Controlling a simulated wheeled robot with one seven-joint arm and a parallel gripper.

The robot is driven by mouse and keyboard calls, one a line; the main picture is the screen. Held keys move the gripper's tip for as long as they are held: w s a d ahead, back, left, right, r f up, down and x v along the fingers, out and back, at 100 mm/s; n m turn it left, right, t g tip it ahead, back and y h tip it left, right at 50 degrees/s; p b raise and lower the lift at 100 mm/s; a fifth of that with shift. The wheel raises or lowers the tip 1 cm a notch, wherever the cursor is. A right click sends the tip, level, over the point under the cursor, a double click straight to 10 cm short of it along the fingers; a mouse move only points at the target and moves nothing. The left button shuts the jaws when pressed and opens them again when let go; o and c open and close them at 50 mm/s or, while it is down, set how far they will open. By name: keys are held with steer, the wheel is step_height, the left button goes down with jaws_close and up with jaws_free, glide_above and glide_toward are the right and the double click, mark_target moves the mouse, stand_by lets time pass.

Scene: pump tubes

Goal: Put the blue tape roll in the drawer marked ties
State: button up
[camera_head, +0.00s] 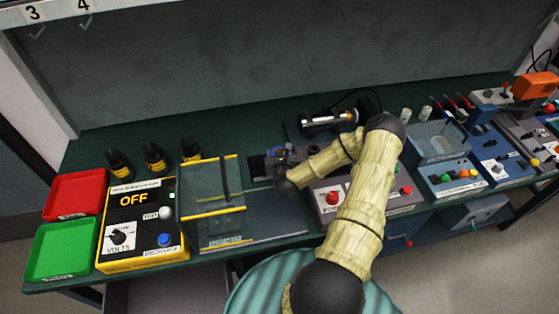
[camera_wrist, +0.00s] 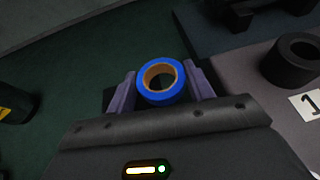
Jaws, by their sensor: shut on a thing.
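The blue tape roll (camera_wrist: 162,98), a blue ring with a tan core, sits between the two fingers of my gripper (camera_wrist: 159,72) in the wrist view. The gripper is shut on it. In the head view my gripper (camera_head: 279,155) is over the back middle of the green bench, beside a black patch; the roll is small and mostly hidden there. Whether it still touches the bench, I cannot tell. An open grey drawer (camera_head: 165,295) shows under the bench's front left edge. No "ties" marking is readable.
A clear case with yellow edges (camera_head: 212,200) stands left of my gripper. A yellow-black OFF box (camera_head: 140,225), a red tray (camera_head: 75,193) and a green tray (camera_head: 62,250) are further left. A box with a red button (camera_head: 333,198) and other devices fill the right.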

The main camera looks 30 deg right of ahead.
steer(key=shift+f+p, duration=0.3)
steer(key=shift+f, duration=1.55)
steer(key=shift+f, duration=0.1)
steer(key=o, duration=1)
steer(key=shift+c, duration=0.2)
steer(key=b+v, duration=0.2)
steer(key=v, duration=1)
